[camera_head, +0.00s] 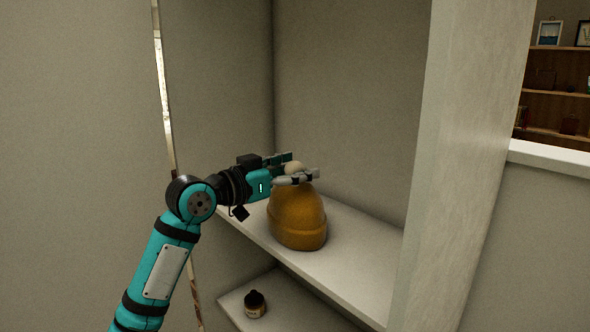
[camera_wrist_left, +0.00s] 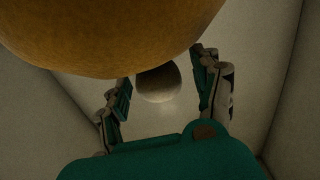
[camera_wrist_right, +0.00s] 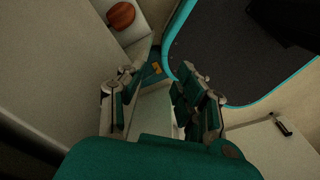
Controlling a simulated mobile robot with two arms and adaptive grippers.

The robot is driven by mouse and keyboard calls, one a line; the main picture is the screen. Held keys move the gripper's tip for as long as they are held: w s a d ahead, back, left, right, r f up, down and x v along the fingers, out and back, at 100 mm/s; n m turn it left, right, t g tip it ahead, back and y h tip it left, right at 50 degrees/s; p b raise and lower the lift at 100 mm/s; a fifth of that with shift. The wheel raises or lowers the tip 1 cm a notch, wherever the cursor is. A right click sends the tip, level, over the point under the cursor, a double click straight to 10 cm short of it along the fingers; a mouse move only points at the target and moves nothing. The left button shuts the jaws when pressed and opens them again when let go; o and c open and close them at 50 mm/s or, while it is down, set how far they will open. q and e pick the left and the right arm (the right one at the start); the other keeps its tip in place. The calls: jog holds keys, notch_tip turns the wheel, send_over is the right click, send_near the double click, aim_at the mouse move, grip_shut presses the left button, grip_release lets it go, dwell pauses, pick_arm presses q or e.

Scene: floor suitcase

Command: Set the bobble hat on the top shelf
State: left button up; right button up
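The bobble hat (camera_head: 297,217) is mustard yellow with a cream bobble (camera_head: 294,167). It stands upright on the upper of the two white shelves (camera_head: 350,262) visible in the head view. My left gripper (camera_head: 296,168) is at the hat's top, with its fingers either side of the bobble. In the left wrist view the yellow hat (camera_wrist_left: 110,35) fills the top, and the bobble (camera_wrist_left: 158,84) sits between the spread fingers with a gap on each side. My right gripper (camera_wrist_right: 160,95) is open and empty in the right wrist view; it is outside the head view.
A small dark bottle (camera_head: 255,303) stands on the lower shelf (camera_head: 290,300). A pale upright panel (camera_head: 460,150) bounds the shelves on the right. The upper shelf is bare around the hat. A reddish-brown object (camera_wrist_right: 121,15) lies on a pale surface in the right wrist view.

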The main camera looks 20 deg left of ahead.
pick_arm(q)
jog(key=shift+r, duration=0.15)
jog(key=shift+s+a, duration=0.2)
jog(key=shift+s, duration=0.1)
jog(key=b+v, duration=0.4)
jog(key=v, duration=0.7)
jog(key=shift+s, duration=0.15)
jog(key=shift+a, duration=0.1)
